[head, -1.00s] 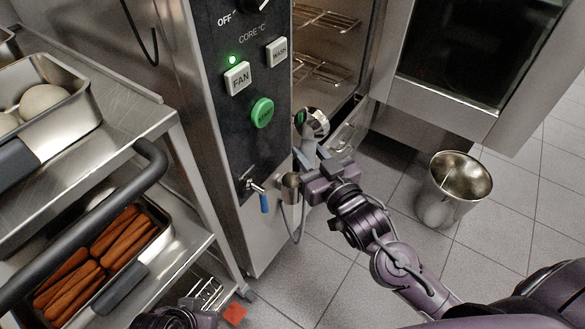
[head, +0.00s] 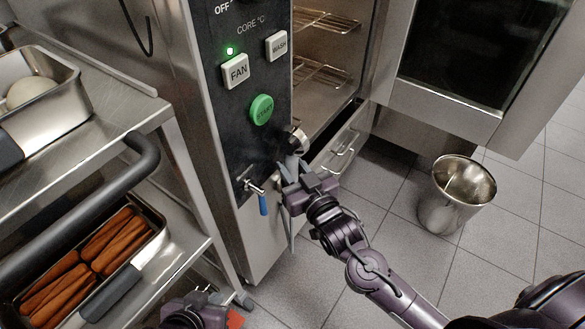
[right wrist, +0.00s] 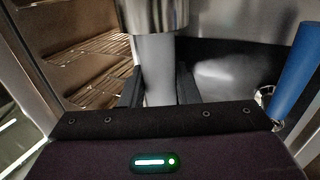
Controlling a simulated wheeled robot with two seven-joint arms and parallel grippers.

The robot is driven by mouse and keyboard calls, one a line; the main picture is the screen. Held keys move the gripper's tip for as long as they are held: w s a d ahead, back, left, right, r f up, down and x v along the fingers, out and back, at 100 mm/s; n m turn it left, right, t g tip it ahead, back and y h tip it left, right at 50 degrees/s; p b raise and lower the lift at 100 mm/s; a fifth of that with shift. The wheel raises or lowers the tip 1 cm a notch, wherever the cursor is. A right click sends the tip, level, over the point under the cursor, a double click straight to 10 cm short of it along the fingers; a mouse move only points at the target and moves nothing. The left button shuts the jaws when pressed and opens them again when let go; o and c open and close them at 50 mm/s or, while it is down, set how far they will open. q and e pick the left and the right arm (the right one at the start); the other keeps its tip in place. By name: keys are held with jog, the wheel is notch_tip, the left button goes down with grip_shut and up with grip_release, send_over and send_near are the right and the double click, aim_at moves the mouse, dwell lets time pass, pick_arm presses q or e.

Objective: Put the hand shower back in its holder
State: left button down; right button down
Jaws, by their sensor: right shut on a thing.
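The hand shower has a chrome head (head: 299,140) and a grey handle, which shows in the right wrist view (right wrist: 155,65). My right gripper (head: 300,174) is shut on the handle just below the head, in front of the lower oven panel. In the right wrist view the handle stands between the two dark fingers.
The oven door (head: 450,110) stands open at right. A metal bin (head: 437,212) stands on the floor. A trolley (head: 185,255) with pans fills the left side.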

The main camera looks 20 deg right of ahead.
jog(key=shift+f, duration=0.1)
jog(key=c, duration=1.4)
grip_release()
jog(key=shift+o, duration=0.2)
